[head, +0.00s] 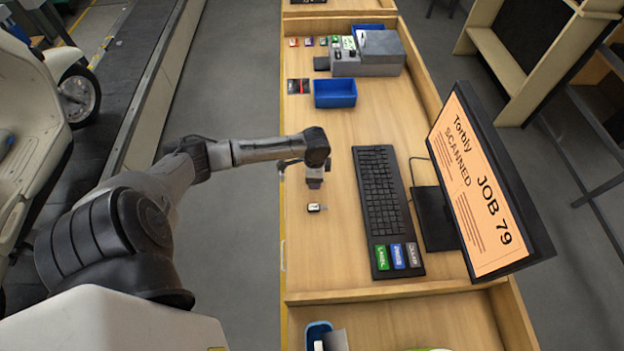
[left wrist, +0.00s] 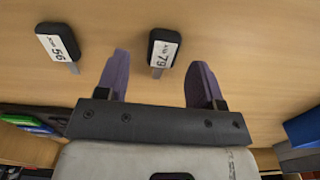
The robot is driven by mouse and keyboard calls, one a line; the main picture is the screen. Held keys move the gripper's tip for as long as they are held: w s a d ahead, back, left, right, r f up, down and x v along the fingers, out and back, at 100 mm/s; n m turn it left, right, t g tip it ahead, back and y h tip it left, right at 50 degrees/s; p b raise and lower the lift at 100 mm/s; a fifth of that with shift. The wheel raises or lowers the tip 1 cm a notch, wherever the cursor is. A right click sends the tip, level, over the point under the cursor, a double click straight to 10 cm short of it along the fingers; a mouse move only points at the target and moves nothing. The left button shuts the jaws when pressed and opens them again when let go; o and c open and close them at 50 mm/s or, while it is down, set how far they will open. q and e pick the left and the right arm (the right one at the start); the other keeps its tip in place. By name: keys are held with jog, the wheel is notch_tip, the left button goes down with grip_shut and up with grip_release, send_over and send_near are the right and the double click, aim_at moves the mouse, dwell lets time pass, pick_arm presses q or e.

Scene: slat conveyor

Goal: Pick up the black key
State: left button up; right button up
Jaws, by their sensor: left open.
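Two black keys with white tags lie on the wooden bench top in the left wrist view. The key tagged 79 (left wrist: 163,50) lies ahead of and between the fingertips, nearer the right-hand pair's middle. The key tagged 56 (left wrist: 58,42) lies outside the left finger. In the head view one black key (head: 317,207) shows on the bench just in front of my left gripper (head: 314,183); the other is hidden under the gripper. My left gripper, with purple fingers (left wrist: 160,60), points down, open, with nothing held. My right gripper is out of view.
A black keyboard (head: 381,205) lies right of the gripper, with a monitor (head: 485,185) reading JOB 79 beyond it. A blue bin (head: 335,93) and a grey machine (head: 380,55) stand farther back. A blue container (head: 318,333) is at the near end. Bare wood surrounds the keys.

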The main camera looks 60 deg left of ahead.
pick_arm(q)
jog(key=shift+f, duration=0.7)
jog(key=c, duration=1)
jog(key=shift+r, duration=0.1)
jog(key=shift+r, duration=0.45)
jog(key=r, duration=0.2)
jog(key=d+r, duration=0.1)
jog(key=shift+w+r, duration=0.1)
jog(key=shift+r, duration=0.3)
jog(key=d+r, duration=0.6)
jog(key=d, duration=0.4)
jog(key=shift+w+d, duration=0.25)
jog(key=shift+d, duration=0.05)
jog(key=shift+r, duration=0.1)
